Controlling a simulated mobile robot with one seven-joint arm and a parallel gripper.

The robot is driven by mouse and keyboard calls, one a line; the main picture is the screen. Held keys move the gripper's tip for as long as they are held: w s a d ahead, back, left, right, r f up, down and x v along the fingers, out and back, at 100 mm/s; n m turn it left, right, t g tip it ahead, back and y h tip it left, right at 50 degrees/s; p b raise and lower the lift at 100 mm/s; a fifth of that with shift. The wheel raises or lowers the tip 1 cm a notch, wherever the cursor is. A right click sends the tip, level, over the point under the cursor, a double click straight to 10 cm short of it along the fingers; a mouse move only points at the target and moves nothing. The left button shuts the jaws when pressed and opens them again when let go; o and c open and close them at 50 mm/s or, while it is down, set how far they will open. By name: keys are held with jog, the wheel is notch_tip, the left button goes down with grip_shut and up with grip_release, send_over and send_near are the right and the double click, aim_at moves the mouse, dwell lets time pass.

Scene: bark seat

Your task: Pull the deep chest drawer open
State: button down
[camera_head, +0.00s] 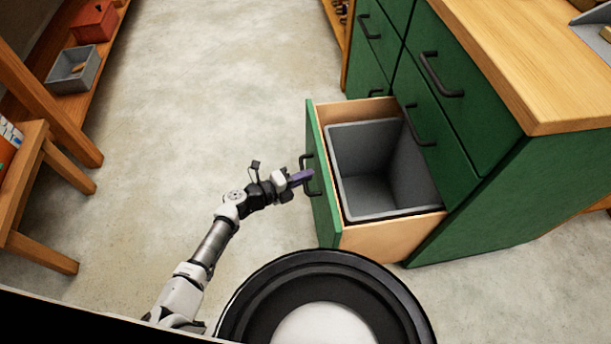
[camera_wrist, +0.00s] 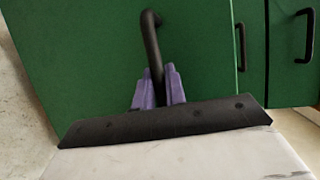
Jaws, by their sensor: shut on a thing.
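The deep chest drawer (camera_head: 324,193) has a green front and pale wooden sides. It stands well out from the green chest (camera_head: 490,215), with a grey bin (camera_head: 372,135) inside it. The bin looks empty. Its black bar handle (camera_head: 307,161) is on the front face; it also shows in the wrist view (camera_wrist: 151,45). My gripper (camera_head: 308,175) is at this handle. In the wrist view its purple fingers (camera_wrist: 159,90) are shut around the lower part of the handle. The exact finger contact is partly hidden.
Other green drawers with black handles (camera_head: 440,75) are closed above and beside it, under a wooden top (camera_head: 520,50). A wooden stool (camera_head: 35,190) and a shelf with a grey box (camera_head: 73,69) and a red box (camera_head: 94,21) stand at left. The floor (camera_head: 210,100) between is clear.

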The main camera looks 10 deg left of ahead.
jog(key=c, duration=1.5)
grip_release()
jog(key=shift+o, duration=0.2)
jog(key=v, duration=1.3)
jog(key=shift+s+a, duration=0.25)
jog(key=shift+a, duration=0.05)
